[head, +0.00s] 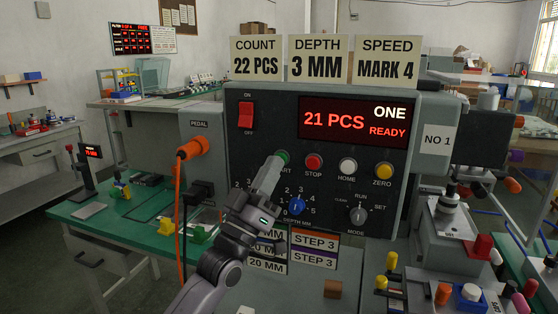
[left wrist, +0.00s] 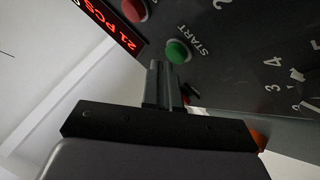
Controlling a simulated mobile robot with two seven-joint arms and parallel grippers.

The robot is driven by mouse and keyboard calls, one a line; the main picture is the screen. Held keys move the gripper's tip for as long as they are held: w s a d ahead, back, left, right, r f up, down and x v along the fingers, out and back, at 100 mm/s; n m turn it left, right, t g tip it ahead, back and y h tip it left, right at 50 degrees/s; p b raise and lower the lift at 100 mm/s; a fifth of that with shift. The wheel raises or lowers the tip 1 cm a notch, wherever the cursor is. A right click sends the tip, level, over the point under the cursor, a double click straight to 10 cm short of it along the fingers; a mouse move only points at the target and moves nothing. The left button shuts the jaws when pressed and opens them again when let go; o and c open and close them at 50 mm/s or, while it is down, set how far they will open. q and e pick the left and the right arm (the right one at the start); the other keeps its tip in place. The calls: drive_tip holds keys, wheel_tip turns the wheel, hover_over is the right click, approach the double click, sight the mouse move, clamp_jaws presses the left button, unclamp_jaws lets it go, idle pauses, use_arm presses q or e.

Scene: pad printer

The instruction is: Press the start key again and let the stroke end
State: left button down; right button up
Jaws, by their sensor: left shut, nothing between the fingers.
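The green start key (head: 283,156) sits on the front panel of the pad printer (head: 263,117), left of the red stop key (head: 314,163). My left gripper (head: 276,163) is shut and empty, with its tips at the start key in the head view. In the left wrist view the start key (left wrist: 178,51) shows just beyond the closed fingertips (left wrist: 160,66); I cannot tell whether they touch it. The display (head: 352,122) reads "21 PCS", "ONE" and "READY". My right gripper is not in view.
White home (head: 347,166) and yellow zero (head: 383,171) keys sit right of stop. Below are the blue depth knob (head: 296,206) and mode knob (head: 358,215). Cards above read "22 PCS", "3 MM" and "MARK 4". An orange cable (head: 178,205) hangs at the left. Colored pegs stand at lower right.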

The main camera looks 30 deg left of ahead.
use_arm(q)
drive_tip(key=shift+w+a, duration=0.1)
drive_tip(key=shift+w, duration=0.3)
drive_tip(key=shift+s+y, duration=0.2)
drive_tip(key=shift+y, duration=0.1)
drive_tip(key=shift+s+d+p, duration=0.2)
drive_tip(key=shift+s+p, duration=0.1)
drive_tip(key=shift+s, duration=0.4)
